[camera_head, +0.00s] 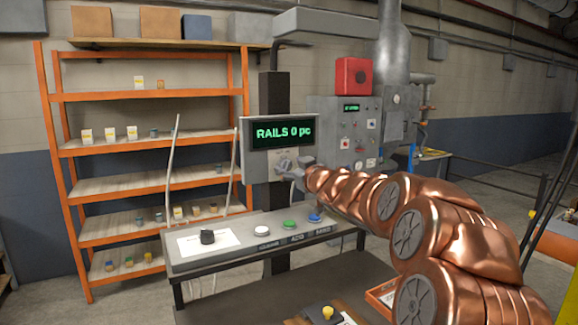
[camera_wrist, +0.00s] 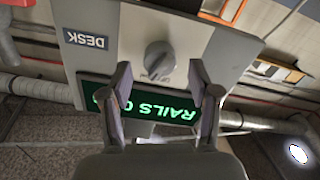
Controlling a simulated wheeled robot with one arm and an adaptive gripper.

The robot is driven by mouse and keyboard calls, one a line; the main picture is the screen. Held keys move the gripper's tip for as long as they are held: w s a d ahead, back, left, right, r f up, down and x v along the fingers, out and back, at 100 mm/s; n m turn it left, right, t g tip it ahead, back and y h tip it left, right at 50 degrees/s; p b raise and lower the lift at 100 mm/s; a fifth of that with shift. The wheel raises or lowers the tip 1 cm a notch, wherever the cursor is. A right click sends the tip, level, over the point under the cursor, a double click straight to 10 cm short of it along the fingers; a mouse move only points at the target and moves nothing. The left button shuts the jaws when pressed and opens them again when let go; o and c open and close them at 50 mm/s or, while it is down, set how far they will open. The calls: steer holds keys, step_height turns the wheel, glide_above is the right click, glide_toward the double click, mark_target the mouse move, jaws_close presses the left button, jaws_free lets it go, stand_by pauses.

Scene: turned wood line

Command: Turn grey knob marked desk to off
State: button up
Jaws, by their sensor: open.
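The grey knob (camera_wrist: 159,59) sits on the front of a grey panel (camera_wrist: 195,35). In the wrist view a dark label reading DESK (camera_wrist: 86,40) is beside it, upside down. The knob also shows in the head view (camera_head: 283,164), below a green display reading RAILS 0 pc (camera_head: 283,133). Its pointer direction is hard to tell. My gripper (camera_wrist: 158,72) is open in front of the panel, with its fingertips on either side of the knob's lower edge in the wrist view. Contact with the knob cannot be told. In the head view my gripper (camera_head: 290,172) partly covers the panel's lower right.
Below the panel is a desk (camera_head: 190,262) with a black knob (camera_head: 207,237) and white (camera_head: 261,231), green (camera_head: 289,224) and blue (camera_head: 315,217) buttons. A grey control cabinet (camera_head: 330,112) stands behind on the right. An orange shelf (camera_head: 150,97) stands on the left.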

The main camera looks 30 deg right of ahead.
steer(key=shift+w, duration=0.65)
steer(key=c, duration=1.1)
